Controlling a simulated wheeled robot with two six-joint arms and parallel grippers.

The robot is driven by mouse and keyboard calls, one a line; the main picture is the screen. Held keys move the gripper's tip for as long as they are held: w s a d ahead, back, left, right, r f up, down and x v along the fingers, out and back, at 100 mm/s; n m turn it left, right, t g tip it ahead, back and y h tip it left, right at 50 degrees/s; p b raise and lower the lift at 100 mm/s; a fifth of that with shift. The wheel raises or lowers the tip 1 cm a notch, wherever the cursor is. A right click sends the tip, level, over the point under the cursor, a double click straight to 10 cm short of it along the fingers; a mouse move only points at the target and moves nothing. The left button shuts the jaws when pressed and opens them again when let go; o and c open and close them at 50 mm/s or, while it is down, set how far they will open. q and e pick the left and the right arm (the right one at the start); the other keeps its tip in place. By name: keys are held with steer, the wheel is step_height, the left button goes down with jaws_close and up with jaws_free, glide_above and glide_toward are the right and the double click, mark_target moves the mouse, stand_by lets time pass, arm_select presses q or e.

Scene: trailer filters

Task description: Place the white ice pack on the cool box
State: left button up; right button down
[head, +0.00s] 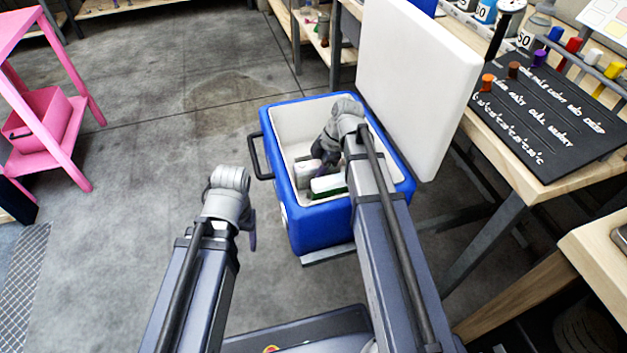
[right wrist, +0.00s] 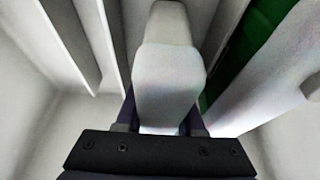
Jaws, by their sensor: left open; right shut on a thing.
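In the right wrist view the right gripper (right wrist: 168,122) is shut on a white block, the white ice pack (right wrist: 168,75). The pack is between its fingers, inside the box's white walls; I cannot tell whether it touches the floor of the box. My left gripper (head: 252,240) is open and empty, left of the box; its fingers are mostly hidden by its wrist.
A white and green item (head: 328,184) lies in the box beside the right gripper. A workbench with a black board (head: 540,115) and coloured pegs stands right. A pink stand (head: 60,130) is at far left. The grey floor between is clear.

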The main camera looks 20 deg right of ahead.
steer(key=shift+r, duration=0.1)
steer(key=c, duration=0.5)
jaws_free()
steer(key=shift+f, duration=0.2)
steer(key=shift+r, duration=0.1)
steer(key=shift+d+r+p, duration=0.1)
steer(key=shift+r+p, duration=0.3)
steer(key=shift+r, duration=0.05)
steer(key=p+v, duration=1)
steer(key=v, duration=0.1)
steer(key=shift+r, duration=0.15)
